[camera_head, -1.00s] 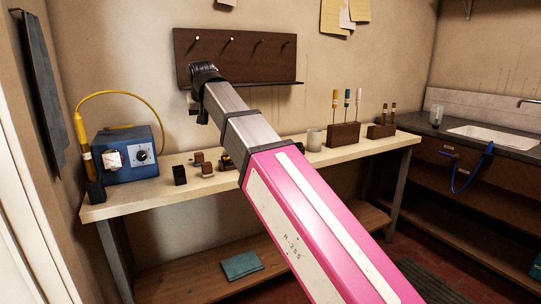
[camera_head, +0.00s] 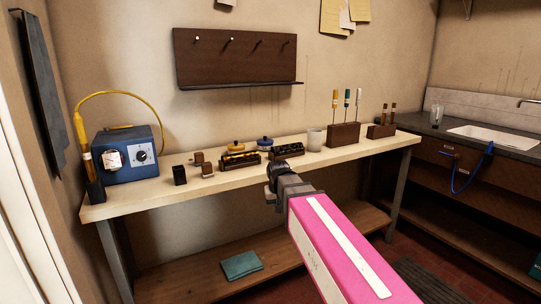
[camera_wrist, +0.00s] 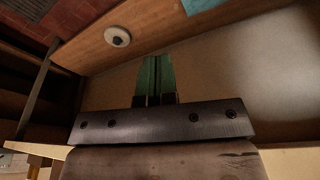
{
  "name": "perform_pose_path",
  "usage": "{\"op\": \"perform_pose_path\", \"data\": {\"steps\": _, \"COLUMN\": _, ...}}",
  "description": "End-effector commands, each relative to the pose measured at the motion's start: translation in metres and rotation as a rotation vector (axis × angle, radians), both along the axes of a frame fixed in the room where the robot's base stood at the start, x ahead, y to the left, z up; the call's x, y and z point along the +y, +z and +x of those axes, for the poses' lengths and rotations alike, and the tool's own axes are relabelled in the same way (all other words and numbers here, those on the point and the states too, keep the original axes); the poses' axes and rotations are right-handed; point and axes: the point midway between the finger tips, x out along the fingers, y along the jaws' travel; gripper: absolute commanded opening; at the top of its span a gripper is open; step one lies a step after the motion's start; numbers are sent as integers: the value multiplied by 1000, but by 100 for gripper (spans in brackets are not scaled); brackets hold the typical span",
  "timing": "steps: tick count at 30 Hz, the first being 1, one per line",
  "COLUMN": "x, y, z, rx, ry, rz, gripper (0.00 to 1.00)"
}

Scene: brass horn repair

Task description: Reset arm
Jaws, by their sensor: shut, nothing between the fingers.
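My gripper (camera_wrist: 155,60) shows in the wrist view as two green fingers lying side by side, shut and empty. In the head view my pink arm reaches up from the lower right, and its dark wrist end is just in front of the workbench's (camera_head: 130,205) front edge. The fingers themselves cannot be made out in that view. In the wrist view the fingers point toward the wooden lower shelf (camera_wrist: 85,50) and the wall beneath the bench. A round white object (camera_wrist: 118,37) shows on that shelf.
A peg board (camera_head: 235,60) hangs above. A teal cloth (camera_head: 241,264) lies on the lower shelf.

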Motion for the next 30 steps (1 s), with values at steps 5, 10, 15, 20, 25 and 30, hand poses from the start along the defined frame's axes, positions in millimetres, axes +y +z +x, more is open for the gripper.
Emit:
{"op": "perform_pose_path", "data": {"steps": 5, "x": -52, "y": -59, "z": -28, "rx": 63, "ry": -48, "rz": -1, "gripper": 0}}
{"op": "perform_pose_path", "data": {"steps": 10, "x": -95, "y": -109, "z": -58, "rx": 119, "ry": -90, "rz": 2, "gripper": 0}}
{"op": "perform_pose_path", "data": {"steps": 15, "x": -132, "y": -152, "z": -92, "rx": 172, "ry": -130, "rz": 10, "gripper": 0}}
{"op": "perform_pose_path", "data": {"steps": 20, "x": -154, "y": -177, "z": -116, "rx": 206, "ry": -158, "rz": 18, "gripper": 0}}
{"op": "perform_pose_path", "data": {"steps": 25, "x": -162, "y": -187, "z": -126, "rx": 218, "ry": -169, "rz": 21, "gripper": 0}}
{"op": "perform_pose_path", "data": {"steps": 30, "x": -163, "y": -188, "z": -127, "rx": 219, "ry": -170, "rz": 22, "gripper": 0}}
